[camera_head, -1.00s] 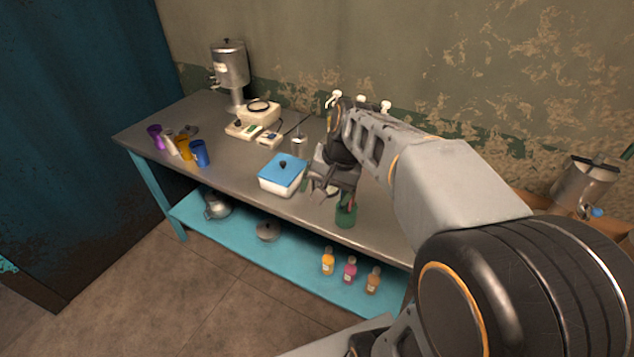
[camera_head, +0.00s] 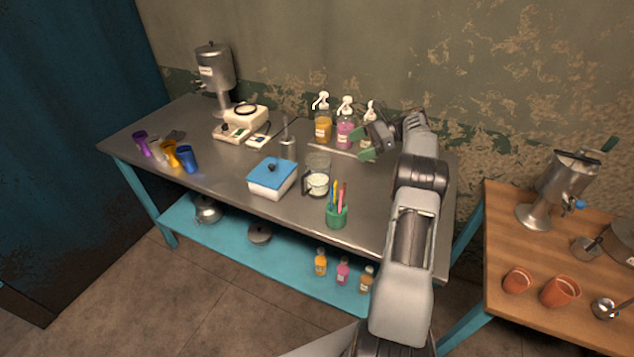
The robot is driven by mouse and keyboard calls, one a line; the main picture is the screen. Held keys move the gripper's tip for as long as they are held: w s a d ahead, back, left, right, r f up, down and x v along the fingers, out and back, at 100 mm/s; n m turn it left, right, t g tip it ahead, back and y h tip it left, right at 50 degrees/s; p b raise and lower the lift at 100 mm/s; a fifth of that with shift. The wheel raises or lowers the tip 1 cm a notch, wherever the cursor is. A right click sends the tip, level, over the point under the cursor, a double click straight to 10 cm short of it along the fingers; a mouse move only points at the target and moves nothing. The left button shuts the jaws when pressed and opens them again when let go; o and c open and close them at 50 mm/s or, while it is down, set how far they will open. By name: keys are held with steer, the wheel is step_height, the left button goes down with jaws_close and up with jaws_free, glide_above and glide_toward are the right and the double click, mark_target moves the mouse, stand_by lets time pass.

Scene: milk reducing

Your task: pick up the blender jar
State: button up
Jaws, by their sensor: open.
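A clear glass jar (camera_head: 318,164) with a dark handle on its left side, which I take for the blender jar, stands upright on the grey metal table (camera_head: 225,180). White contents show low in it. My gripper (camera_head: 370,143) is open, to the right of the jar and nearer the wall, in front of the pump bottles. It is apart from the jar. The fingertips are small and hard to make out against the bottles.
A blue-lidded white box (camera_head: 271,180) is left of the jar, and a green pen cup (camera_head: 337,216) is in front. Pump bottles (camera_head: 323,128) stand behind. A thin pale utensil (camera_head: 332,151) shows between jar and gripper. A wooden table (camera_head: 505,245) is at right.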

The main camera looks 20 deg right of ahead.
mark_target(322, 160)
steer(key=p+x, duration=0.1)
steer(key=x, duration=1.1)
steer(key=shift+w+a+f, duration=0.15)
steer(key=shift+a+f, duration=0.05)
steer(key=shift+a, duration=0.1)
steer(key=c, duration=1.1)
steer(key=shift+r, duration=0.1)
steer(key=shift+c, duration=0.2)
